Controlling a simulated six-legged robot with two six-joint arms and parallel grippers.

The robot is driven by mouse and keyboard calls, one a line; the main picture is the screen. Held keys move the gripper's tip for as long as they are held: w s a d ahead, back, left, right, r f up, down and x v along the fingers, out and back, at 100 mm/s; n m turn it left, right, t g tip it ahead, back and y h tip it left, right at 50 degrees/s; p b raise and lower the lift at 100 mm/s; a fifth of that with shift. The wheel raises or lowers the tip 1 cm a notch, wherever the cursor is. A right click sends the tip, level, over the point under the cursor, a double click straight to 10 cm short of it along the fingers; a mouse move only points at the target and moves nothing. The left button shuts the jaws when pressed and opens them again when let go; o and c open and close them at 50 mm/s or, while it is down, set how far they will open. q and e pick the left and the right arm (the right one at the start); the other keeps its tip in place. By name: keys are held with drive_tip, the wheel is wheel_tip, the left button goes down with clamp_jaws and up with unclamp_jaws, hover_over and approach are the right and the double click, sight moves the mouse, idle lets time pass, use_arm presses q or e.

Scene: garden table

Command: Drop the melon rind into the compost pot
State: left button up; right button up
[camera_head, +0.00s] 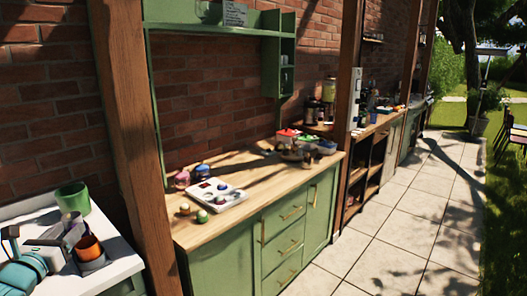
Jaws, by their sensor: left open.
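My left gripper (82,243) is in the lower left, its arm coming in from the left over the white counter (118,270). It is open, with a grey finger on each side of an orange-brown curved thing (90,248). I cannot tell whether the fingers touch it, or whether it is the melon rind. A green pot (72,198) stands upright on the white counter, just behind the gripper and apart from it. It may be the compost pot; its inside is mostly hidden. My right gripper is not in view.
A wooden post (133,130) rises between the counters. Paving (400,240) on the right is clear.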

use_arm(q)
drive_tip(key=w+d+f+m+g+h, duration=0.1)
drive_tip(key=w+d+f+h, duration=0.1)
drive_tip(key=d+f, duration=0.45)
drive_tip(key=w+d+f+m+g+h, duration=0.2)
drive_tip(key=d+f+h, duration=0.1)
drive_tip(key=d+f, duration=0.3)
drive_tip(key=s+d+f+m+g+h, duration=0.2)
drive_tip(key=s+d+f+m+g, duration=0.15)
drive_tip(key=d+f, duration=0.45)
drive_tip(key=s+d+f+m+g+h, duration=0.2)
drive_tip(key=s+d+f+m+g, duration=0.15)
drive_tip(key=d+f, duration=0.45)
drive_tip(key=s+d+f+m+g+y, duration=0.1)
drive_tip(key=s+d+f+m+g, duration=0.1)
drive_tip(key=s+m, duration=0.6)
drive_tip(key=s+d+f+m+g+y, duration=0.1)
drive_tip(key=s+d+f+m+g, duration=0.2)
drive_tip(key=s, duration=0.7)
drive_tip(key=s+d+f+m+g+y, duration=0.1)
drive_tip(key=s+d+f+m+g, duration=0.1)
drive_tip(key=s+d+f+m, duration=0.3)
drive_tip(key=s+f+m, duration=0.4)
drive_tip(key=m, duration=0.5)
drive_tip(key=shift+s+d+f+g, duration=0.2)
drive_tip(key=shift+g, duration=0.1)
